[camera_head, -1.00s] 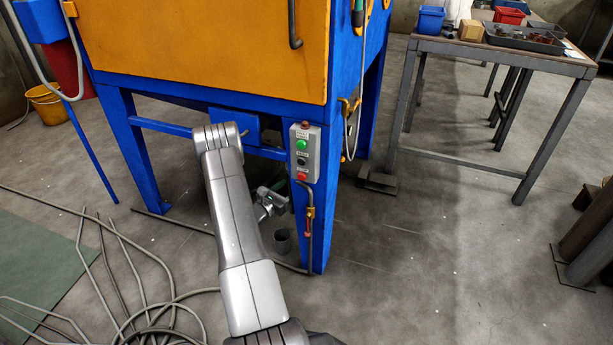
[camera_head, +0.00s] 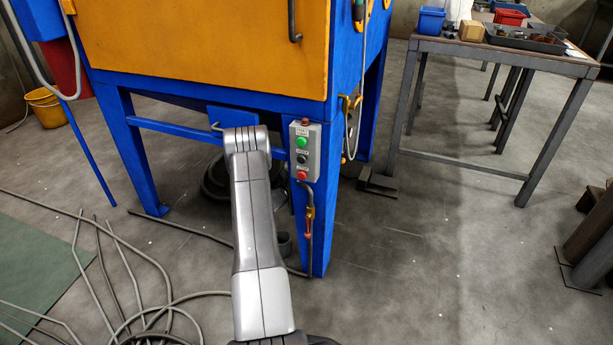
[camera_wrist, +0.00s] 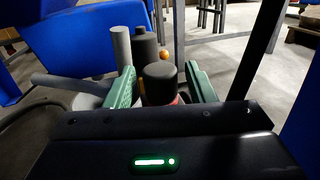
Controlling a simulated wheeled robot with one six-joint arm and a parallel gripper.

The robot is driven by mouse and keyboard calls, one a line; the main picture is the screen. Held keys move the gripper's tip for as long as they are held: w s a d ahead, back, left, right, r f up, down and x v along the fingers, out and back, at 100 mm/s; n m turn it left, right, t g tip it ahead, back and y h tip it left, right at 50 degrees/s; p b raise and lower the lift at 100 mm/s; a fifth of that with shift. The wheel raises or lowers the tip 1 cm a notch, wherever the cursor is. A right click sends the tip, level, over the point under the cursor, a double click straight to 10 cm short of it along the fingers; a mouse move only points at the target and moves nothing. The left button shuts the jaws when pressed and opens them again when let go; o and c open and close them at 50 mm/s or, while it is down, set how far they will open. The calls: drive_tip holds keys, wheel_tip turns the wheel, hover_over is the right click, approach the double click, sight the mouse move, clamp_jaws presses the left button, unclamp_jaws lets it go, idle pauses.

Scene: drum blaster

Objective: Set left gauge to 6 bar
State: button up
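In the wrist view, my gripper (camera_wrist: 160,70) has two green fingers standing apart. A dark, round-topped knob (camera_wrist: 160,80) with some red below it shows between them. A small gap shows at the left finger; whether the right finger touches the knob I cannot tell. In the head view my gripper is hidden behind my grey arm, at the front of the blue-legged blaster cabinet (camera_head: 205,45). No gauge face can be read in either view.
A grey button box (camera_head: 304,150) is on the cabinet's front leg, just right of my arm. Grey and dark cylinders (camera_wrist: 147,45) stand beyond the fingers. A work table (camera_head: 480,52) stands at right. Hoses (camera_head: 130,290) lie on the floor at left. Floor between leg and table is mostly open.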

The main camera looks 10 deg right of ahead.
drive_tip(key=c, duration=0.8)
drive_tip(key=shift+m+g+h, duration=0.4)
drive_tip(key=shift+g, duration=0.1)
drive_tip(key=m+g+h, duration=0.1)
drive_tip(key=m+g, duration=0.1)
drive_tip(key=g, duration=0.1)
drive_tip(key=m+g+h, duration=0.1)
drive_tip(key=m+g, duration=0.1)
drive_tip(key=shift+w+a+h, duration=0.15)
drive_tip(key=shift+w+h, duration=0.15)
drive_tip(key=shift+w+f+m+g+h, duration=0.1)
drive_tip(key=shift+m+g+h, duration=0.1)
drive_tip(key=shift+m+g, duration=1.1)
drive_tip(key=shift+w+m+g+h, duration=0.15)
drive_tip(key=shift+m+g, duration=0.45)
drive_tip(key=shift+g, duration=1.4)
drive_tip(key=shift+m+g, duration=0.4)
drive_tip(key=shift+g, duration=0.4)
drive_tip(key=o, duration=1)
